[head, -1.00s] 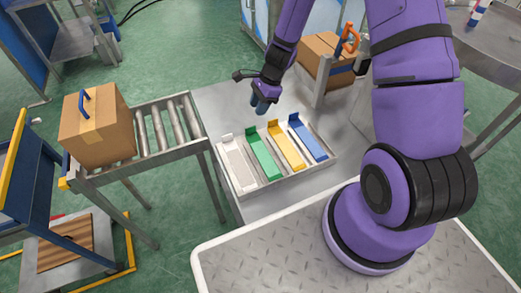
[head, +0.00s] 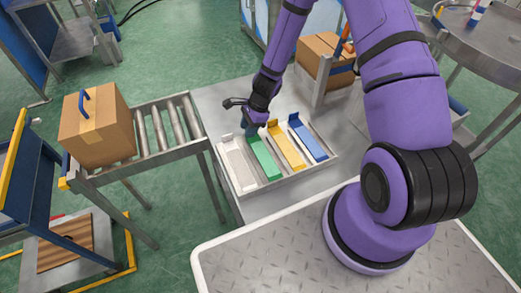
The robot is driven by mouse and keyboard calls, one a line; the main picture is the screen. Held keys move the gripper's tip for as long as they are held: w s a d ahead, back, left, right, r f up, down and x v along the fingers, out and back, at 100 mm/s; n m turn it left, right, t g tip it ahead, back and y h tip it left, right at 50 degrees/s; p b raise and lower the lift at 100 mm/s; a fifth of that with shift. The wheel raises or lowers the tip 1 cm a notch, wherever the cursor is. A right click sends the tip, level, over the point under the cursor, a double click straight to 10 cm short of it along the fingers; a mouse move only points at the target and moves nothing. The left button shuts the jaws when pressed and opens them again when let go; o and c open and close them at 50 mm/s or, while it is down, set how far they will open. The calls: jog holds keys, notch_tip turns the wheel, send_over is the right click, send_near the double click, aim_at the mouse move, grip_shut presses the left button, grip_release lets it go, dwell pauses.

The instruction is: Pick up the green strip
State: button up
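The green strip (head: 264,159) lies in the shallow metal tray (head: 242,190), between a white strip (head: 238,165) on its left and a yellow strip (head: 286,149) on its right. A blue strip (head: 308,140) lies at the tray's right end. My gripper (head: 250,129) points down at the far end of the green strip, over its raised tab, and hides that end. The fingers are small and dark here; I cannot tell whether they are open or shut, or whether they touch the strip.
The tray rests on a metal table (head: 215,100). A roller conveyor (head: 165,130) with a cardboard box (head: 97,128) stands to the left. Another cardboard box (head: 318,58) is at the back right, behind a metal post. The table left of my gripper is clear.

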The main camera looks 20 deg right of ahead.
jog(key=shift+a+f, duration=0.1)
jog(key=shift+f, duration=0.15)
grip_shut()
